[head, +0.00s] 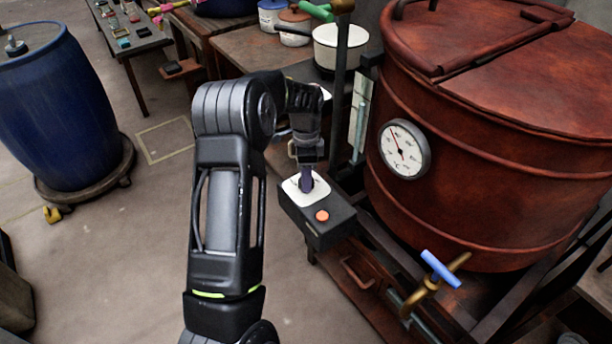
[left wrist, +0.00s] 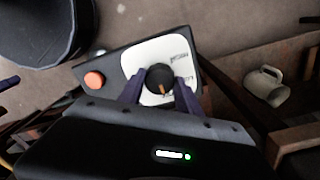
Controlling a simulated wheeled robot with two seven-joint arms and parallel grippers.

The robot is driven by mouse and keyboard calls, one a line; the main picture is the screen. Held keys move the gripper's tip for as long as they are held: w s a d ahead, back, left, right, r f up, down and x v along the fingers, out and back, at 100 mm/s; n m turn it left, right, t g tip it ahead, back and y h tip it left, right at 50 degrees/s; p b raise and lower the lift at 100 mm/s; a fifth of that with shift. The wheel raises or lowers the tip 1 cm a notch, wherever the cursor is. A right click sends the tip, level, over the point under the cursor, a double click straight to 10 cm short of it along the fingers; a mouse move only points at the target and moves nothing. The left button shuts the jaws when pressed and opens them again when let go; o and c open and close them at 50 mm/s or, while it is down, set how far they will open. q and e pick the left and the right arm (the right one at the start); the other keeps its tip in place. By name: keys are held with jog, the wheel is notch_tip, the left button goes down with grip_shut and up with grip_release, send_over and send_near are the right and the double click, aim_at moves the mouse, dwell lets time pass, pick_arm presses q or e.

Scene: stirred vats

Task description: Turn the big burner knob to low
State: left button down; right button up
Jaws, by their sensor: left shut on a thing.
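The big burner knob (left wrist: 160,79) is round and black with an orange pointer line, on a white dial plate (left wrist: 134,62). In the left wrist view the pointer slants toward the bottom of the picture; the plate's lettering is too small to read. My left gripper (left wrist: 165,92) has its two purple fingers on either side of the knob, shut on it. In the head view my left gripper (head: 306,180) reaches down onto the white plate of the black control box (head: 338,226), and hides the knob. The box also has an orange button (head: 321,216). My right gripper is out of view.
A big red-brown vat (head: 470,140) with a round dial gauge (head: 404,149) stands just right of the box. A brass tap with a blue handle (head: 440,268) sticks out below it. A blue barrel (head: 62,110) stands at left; open floor lies between.

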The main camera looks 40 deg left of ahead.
pick_arm(q)
jog(key=n+p, duration=0.1)
jog(key=n, duration=0.4)
jog(key=shift+n, duration=0.3)
jog(key=n+p, duration=0.1)
jog(key=n, duration=0.4)
jog(key=shift+n, duration=0.3)
jog(key=c, duration=0.8)
grip_release()
jog(key=shift+c, duration=0.2)
